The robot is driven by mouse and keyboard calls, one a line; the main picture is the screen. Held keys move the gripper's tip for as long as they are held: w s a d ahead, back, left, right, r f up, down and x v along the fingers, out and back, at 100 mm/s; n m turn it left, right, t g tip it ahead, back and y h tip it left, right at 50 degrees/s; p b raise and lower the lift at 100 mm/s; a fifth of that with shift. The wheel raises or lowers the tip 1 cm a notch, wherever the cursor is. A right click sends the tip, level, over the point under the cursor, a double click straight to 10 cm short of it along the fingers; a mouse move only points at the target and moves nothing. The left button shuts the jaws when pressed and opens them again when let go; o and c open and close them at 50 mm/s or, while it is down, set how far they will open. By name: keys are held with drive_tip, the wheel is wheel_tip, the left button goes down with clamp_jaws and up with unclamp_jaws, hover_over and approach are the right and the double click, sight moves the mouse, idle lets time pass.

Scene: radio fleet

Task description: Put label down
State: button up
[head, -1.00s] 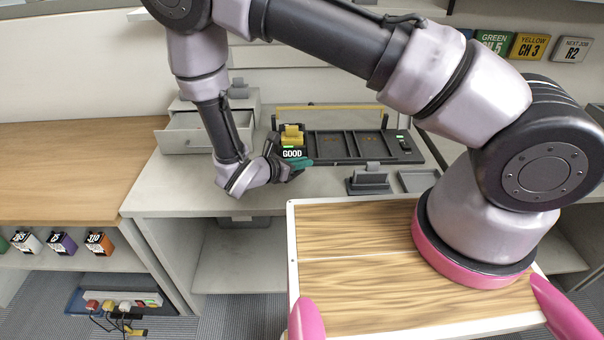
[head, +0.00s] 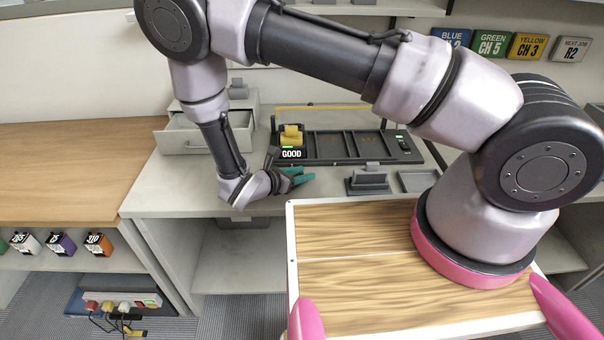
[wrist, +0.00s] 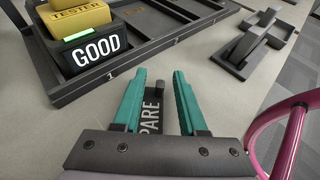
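A dark label (wrist: 152,112) with white letters reading "PARE" shows between the teal fingers of my gripper (wrist: 160,76) in the wrist view. A small dark knob or tab stands at its far end. The fingers are spread, with gaps on both sides of the label. The label seems to lie on the grey counter, but its contact is partly hidden by the gripper. In the head view my gripper (head: 303,174) is low over the counter, in front of the dark tray, and the label cannot be made out.
A dark compartment tray (head: 350,148) holds a yellow tester (head: 291,135) above a "GOOD" display (head: 291,154) at its left end. A dark stand (head: 368,180) is to the right of my gripper. A partly open drawer unit (head: 195,135) is behind left. The counter's left front is clear.

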drive_tip(key=shift+r, duration=0.1)
drive_tip(key=shift+s+a+r, duration=0.15)
drive_tip(key=shift+s+a, duration=0.05)
drive_tip(key=shift+a, duration=0.05)
drive_tip(key=v, duration=1.1)
drive_tip(key=shift+s+a, duration=0.15)
drive_tip(key=shift+r, duration=0.1)
drive_tip(key=w+d+r+m+g+y, duration=0.2)
drive_tip(key=w+d+r+m+g, duration=0.15)
drive_tip(key=d+r+m, duration=0.65)
drive_tip(key=w+d+r+m+g+y, duration=0.2)
drive_tip(key=d+r+m+g+y, duration=0.25)
drive_tip(key=r, duration=1.05)
drive_tip(key=s+d+r+m+t+y, duration=0.2)
drive_tip(key=s+d+r+m, duration=0.3)
drive_tip(key=r+m, duration=0.3)
drive_tip(key=s+d+r+m+t+y, duration=0.3)
drive_tip(key=d+r+m, duration=0.5)
drive_tip(key=r, duration=0.3)
drive_tip(key=shift+s+d+r+t, duration=0.3)
drive_tip(key=shift+s+t, duration=0.2)
drive_tip(key=shift+s, duration=0.55)
